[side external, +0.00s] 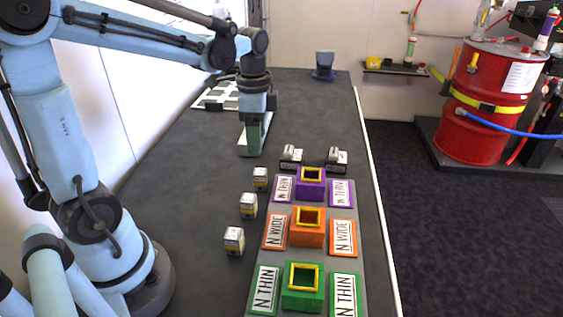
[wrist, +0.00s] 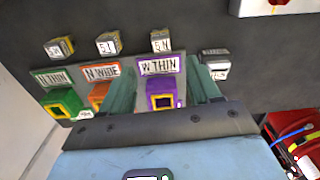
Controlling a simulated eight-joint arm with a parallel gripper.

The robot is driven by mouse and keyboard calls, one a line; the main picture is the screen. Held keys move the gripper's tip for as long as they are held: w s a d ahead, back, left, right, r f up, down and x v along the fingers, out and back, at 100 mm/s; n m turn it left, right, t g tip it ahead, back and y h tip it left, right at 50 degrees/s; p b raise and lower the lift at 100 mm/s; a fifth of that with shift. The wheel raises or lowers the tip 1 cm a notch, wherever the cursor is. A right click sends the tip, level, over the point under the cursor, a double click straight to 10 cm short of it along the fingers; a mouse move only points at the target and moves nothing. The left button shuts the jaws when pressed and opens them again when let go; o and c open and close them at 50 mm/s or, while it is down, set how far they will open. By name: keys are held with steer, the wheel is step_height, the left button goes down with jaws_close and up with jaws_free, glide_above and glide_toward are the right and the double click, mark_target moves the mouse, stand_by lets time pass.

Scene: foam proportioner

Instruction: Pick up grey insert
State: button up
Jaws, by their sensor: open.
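Two grey inserts, one at the left (side external: 290,157) and one at the right (side external: 336,159), stand on the dark table just behind the purple socket in the side external view. Each has a pale top and a dark base. One grey insert (wrist: 215,64) shows in the wrist view, just right of the right finger. My gripper (side external: 254,150) hangs above the table, behind and left of the inserts. In the wrist view my gripper (wrist: 160,75) is open, its green fingers apart, with the purple socket visible beyond the gap. I see nothing held.
A board (side external: 375,285) carries purple (side external: 310,183), orange (side external: 307,226) and green (side external: 302,287) sockets with yellow rims and label plates. Small labelled blocks (side external: 248,205) stand left of it. A dark blue object (side external: 324,65) stands at the far end. The table left of the blocks is clear.

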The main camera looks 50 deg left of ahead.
mark_target(260, 172)
steer(key=shift+w+f, duration=0.2)
steer(key=shift+f, duration=5.8)
steer(key=shift+c, duration=0.4)
steer(key=c, duration=1)
steer(key=shift+r, duration=0.1)
